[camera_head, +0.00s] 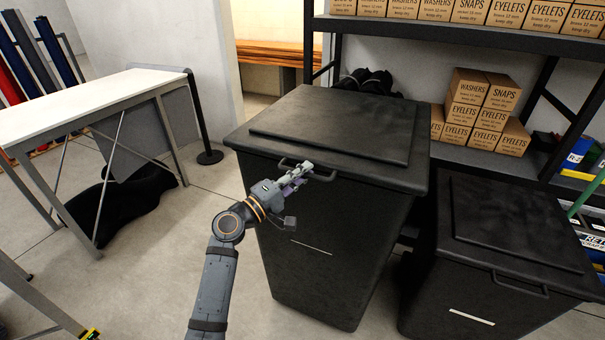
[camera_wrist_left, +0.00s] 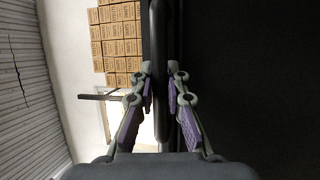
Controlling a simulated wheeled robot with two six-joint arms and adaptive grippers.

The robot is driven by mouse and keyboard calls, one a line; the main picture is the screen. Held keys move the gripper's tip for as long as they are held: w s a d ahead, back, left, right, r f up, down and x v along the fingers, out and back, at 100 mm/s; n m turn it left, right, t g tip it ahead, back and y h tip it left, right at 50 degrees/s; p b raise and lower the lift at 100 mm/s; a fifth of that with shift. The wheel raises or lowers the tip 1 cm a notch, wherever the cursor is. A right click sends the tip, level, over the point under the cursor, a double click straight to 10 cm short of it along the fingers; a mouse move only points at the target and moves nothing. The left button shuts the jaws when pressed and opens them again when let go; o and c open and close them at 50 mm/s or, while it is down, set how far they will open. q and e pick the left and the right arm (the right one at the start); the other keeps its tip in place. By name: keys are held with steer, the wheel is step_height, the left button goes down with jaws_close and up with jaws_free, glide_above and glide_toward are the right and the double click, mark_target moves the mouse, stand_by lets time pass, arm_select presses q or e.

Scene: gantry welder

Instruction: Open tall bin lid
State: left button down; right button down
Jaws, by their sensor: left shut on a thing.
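The tall black bin (camera_head: 318,238) stands in the middle of the head view, upright on the floor. Its lid (camera_head: 340,118) is closed and lies flat on top. A dark bar handle (camera_head: 322,176) sticks out from the lid's front edge. My left gripper (camera_head: 302,172) is at that handle, at the front of the lid. In the left wrist view its two fingers (camera_wrist_left: 160,80) close around the dark handle bar (camera_wrist_left: 161,120), one finger on each side. My right gripper is in neither view.
A shorter black bin (camera_head: 510,245) with a closed lid stands to the right. Shelves with eyelet, washer and snap boxes (camera_head: 485,100) are behind. A white-topped table (camera_head: 85,100) stands at the left, and the floor between table and tall bin is mostly clear.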

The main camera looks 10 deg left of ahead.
arm_select(q)
steer(key=shift+n+g+y, duration=0.3)
steer(key=shift+g+y, duration=0.1)
steer(key=r+p, duration=0.6)
steer(key=p, duration=0.1)
steer(key=r+p, duration=0.3)
steer(key=p, duration=0.1)
steer(key=shift+w+r, duration=0.25)
steer(key=shift+r, duration=0.1)
steer(key=w+d+r+p, duration=0.1)
steer(key=w+r+p, duration=0.2)
steer(key=r, duration=0.6)
steer(key=w+d+r+p, duration=0.1)
steer(key=w+r+p, duration=0.3)
steer(key=r+p, duration=0.3)
steer(key=w+d+r+p, duration=0.1)
steer(key=w+r+p, duration=0.3)
steer(key=r, duration=0.7)
steer(key=shift+d+p, duration=0.4)
steer(key=shift+p, duration=0.6)
steer(key=shift+w+r, duration=0.1)
